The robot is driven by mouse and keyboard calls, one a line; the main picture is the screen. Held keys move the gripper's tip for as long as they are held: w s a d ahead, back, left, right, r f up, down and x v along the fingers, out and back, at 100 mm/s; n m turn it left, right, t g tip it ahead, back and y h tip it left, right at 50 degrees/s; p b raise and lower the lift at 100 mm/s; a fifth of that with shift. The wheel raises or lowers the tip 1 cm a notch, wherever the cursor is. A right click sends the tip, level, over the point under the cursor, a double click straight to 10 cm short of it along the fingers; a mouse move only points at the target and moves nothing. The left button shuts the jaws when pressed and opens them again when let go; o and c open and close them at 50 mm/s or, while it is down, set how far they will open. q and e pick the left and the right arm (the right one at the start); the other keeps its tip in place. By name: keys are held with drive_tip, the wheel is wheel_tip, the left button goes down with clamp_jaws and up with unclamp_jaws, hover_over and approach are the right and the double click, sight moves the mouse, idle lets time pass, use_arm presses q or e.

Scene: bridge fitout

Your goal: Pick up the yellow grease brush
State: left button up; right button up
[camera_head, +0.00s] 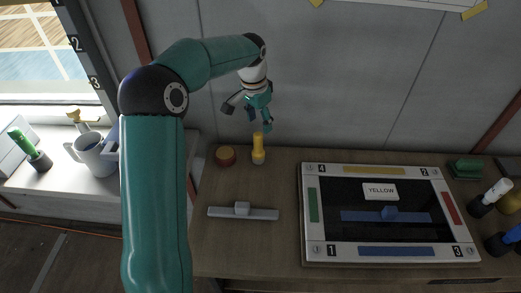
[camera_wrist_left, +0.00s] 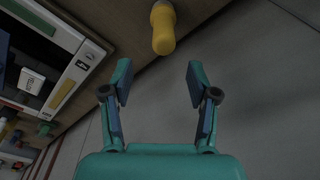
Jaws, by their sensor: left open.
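The yellow grease brush (camera_head: 258,150) appears as a yellow handle standing upright on the back left of the wooden bench, close to the wall. Any bristles are not visible. My right gripper is not in view.
A framed board (camera_head: 311,255) with a YELLOW card fills the bench to the right. A mug (camera_head: 95,158) stands on the sill.

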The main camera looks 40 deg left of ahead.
sight(259, 140)
use_arm(q)
wheel_tip(259, 140, down, 4)
drive_tip(key=shift+r, duration=0.1)
drive_tip(key=f+p, duration=0.1)
drive_tip(key=f, duration=0.3)
drive_tip(key=shift+w+a+f+p, duration=0.15)
drive_tip(key=shift+a+f+p, duration=0.05)
drive_tip(key=shift+f+p, duration=0.15)
drive_tip(key=shift+f, duration=0.25)
clamp_jaws()
